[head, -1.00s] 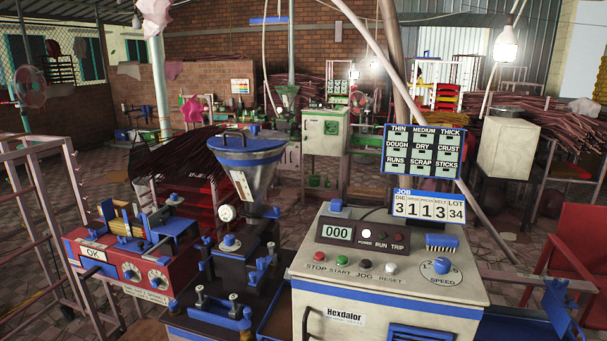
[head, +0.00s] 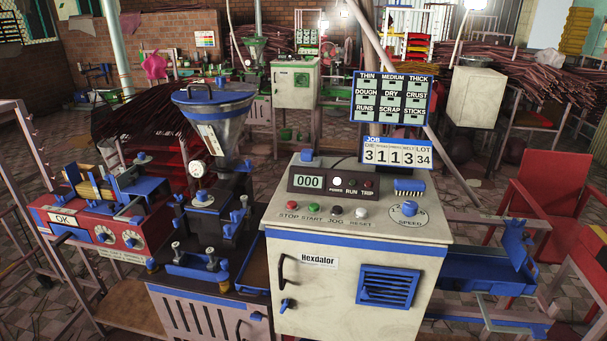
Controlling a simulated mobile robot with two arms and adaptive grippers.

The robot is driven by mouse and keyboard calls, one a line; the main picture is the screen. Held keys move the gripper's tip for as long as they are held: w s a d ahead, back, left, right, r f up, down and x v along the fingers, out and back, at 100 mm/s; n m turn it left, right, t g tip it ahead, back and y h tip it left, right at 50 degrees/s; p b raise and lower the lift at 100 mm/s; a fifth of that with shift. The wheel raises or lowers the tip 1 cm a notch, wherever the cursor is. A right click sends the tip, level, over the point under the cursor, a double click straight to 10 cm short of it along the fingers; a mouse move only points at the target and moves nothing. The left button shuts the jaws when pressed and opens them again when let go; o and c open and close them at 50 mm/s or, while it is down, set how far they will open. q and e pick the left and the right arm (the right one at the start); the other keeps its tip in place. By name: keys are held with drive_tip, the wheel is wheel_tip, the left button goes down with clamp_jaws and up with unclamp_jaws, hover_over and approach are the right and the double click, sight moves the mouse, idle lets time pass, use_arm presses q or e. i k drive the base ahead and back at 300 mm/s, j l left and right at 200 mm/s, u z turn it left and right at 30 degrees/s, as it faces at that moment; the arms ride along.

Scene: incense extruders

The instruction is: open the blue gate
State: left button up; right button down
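Neither of my grippers is in view. An upright blue panel (head: 518,243) stands at the right end of a blue tray (head: 474,269), right of the white control cabinet (head: 345,265). It may be the blue gate, but I cannot tell for sure. Left of the cabinet is the dark extruder (head: 212,228) with blue parts and a metal hopper (head: 217,125) with a blue rim. A low blue frame (head: 197,268) sits at the extruder's front. Several other parts are blue too.
A red box with an OK label (head: 62,219) and two dials stands at the left. A red chair (head: 545,205) is at the right behind the blue tray. A job board (head: 397,152) rises above the cabinet. Cracked tile floor (head: 455,190) shows behind.

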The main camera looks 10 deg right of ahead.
sight(248, 168)
drive_tip(key=i+j, duration=0.2)
drive_tip(key=j, duration=0.15)
drive_tip(key=i+j, duration=0.45)
drive_tip(key=j, duration=0.25)
